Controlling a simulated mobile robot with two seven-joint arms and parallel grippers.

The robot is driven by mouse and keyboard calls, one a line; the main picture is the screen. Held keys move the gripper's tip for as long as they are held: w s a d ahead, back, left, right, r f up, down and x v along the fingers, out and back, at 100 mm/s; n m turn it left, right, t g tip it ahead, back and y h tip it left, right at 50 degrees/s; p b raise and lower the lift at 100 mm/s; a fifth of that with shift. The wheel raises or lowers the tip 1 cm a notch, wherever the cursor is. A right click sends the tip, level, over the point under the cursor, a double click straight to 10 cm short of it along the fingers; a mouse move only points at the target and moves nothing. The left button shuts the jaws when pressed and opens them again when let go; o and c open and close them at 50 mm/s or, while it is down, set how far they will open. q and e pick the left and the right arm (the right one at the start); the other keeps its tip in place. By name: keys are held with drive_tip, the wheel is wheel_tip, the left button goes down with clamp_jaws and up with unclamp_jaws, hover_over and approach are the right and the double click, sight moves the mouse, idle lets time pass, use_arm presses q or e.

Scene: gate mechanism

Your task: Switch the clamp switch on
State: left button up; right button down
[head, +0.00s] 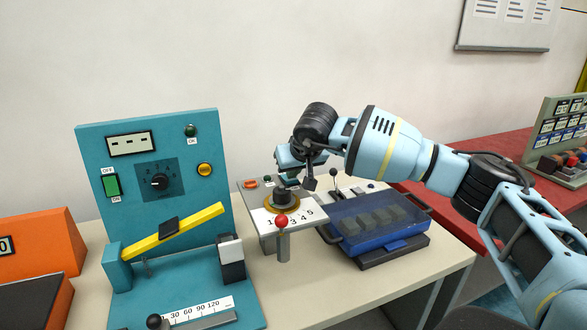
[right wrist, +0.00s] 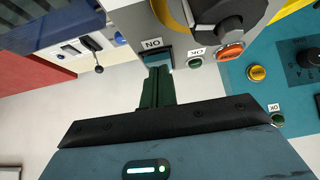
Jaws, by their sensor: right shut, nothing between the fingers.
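My right gripper (head: 291,181) is shut and empty, low over the back of the grey control box (head: 262,215) in the head view. In the right wrist view its closed dark fingers (right wrist: 158,74) reach the box edge beside an upside-down ON label (right wrist: 152,43). A small blue-grey part, probably the clamp switch (right wrist: 153,56), shows just behind the fingertips; they mostly cover it, so its position and any contact cannot be told. An orange button (right wrist: 230,52) and a green lamp (right wrist: 195,62) with an OK label sit beside it. My left gripper is out of view.
A teal panel (head: 90,165) with a green OFF/ON switch (head: 111,185) and yellow lever (head: 190,228) stands left. A red-knobbed post (head: 282,221) stands before the control box. A blue-covered tray (head: 385,243) lies right of it. An orange box (head: 45,230) is far left.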

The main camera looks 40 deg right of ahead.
drive_tip(key=shift+s+f+t, duration=0.15)
drive_tip(key=shift+f+t, duration=0.15)
drive_tip(key=shift+f, duration=0.2)
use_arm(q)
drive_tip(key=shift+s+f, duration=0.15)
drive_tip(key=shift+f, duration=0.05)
use_arm(e)
drive_tip(key=shift+r, duration=0.1)
drive_tip(key=shift+r+p, duration=0.4)
drive_tip(key=shift+r, duration=0.45)
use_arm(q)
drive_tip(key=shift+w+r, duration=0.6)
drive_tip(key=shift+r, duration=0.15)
